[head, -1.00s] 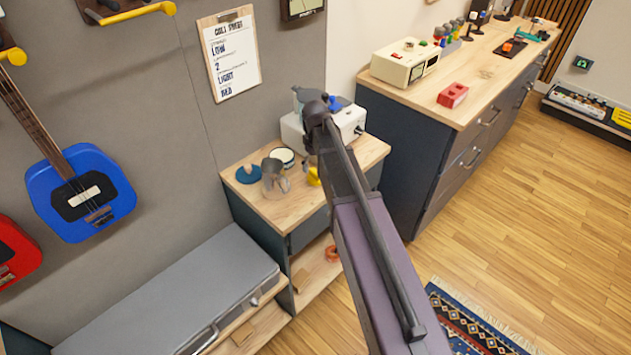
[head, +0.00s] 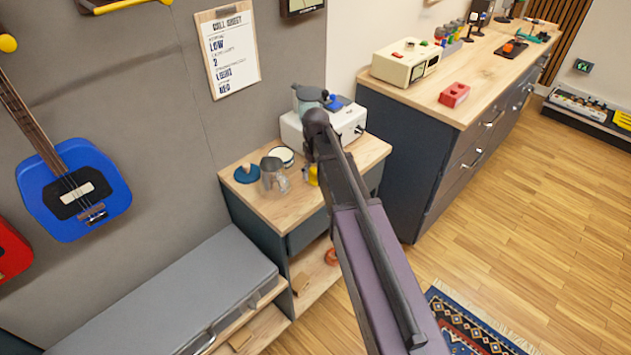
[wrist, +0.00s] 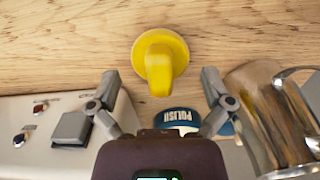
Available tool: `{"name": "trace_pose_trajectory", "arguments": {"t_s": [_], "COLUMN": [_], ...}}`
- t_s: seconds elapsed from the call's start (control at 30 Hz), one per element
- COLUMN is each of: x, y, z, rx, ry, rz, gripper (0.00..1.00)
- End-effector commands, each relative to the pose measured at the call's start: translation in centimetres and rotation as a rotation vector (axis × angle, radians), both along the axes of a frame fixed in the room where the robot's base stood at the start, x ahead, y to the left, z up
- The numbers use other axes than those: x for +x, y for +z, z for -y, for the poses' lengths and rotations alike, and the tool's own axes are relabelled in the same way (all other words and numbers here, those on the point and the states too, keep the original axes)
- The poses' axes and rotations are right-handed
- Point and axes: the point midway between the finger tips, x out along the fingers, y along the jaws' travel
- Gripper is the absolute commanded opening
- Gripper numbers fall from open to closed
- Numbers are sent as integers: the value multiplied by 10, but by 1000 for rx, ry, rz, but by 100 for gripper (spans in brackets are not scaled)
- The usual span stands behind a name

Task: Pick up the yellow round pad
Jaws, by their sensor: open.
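The yellow round pad (wrist: 160,60) lies on a light wooden top, with a raised grip on its upper side. It shows in the head view as a small yellow patch (head: 313,176) beside my arm, which partly hides it. My gripper (wrist: 159,76) is open and empty, its two fingers spread to the left and right of the pad's near part in the wrist view. I see no finger touching the pad. In the head view my arm hides most of the gripper.
A shiny metal jug (wrist: 272,115) stands close to the right finger. A blue-lidded polish tin (wrist: 180,117) is below the pad in the wrist view. A white switch box (wrist: 45,140) is at left. A blue round pad (head: 247,174) lies near the cabinet's left edge.

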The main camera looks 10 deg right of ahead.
Motion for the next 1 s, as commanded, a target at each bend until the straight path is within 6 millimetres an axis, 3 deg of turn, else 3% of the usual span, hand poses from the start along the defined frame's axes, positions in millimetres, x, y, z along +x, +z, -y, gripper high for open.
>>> {"name": "trace_pose_trajectory", "arguments": {"t_s": [0.3,0.97,1.0], "x": [0,0,0], "y": [-21,-22,-22], "z": [0,0,0], "rx": [0,0,0], "ry": [0,0,0], "rz": [0,0,0], "gripper": [100,100,94]}}
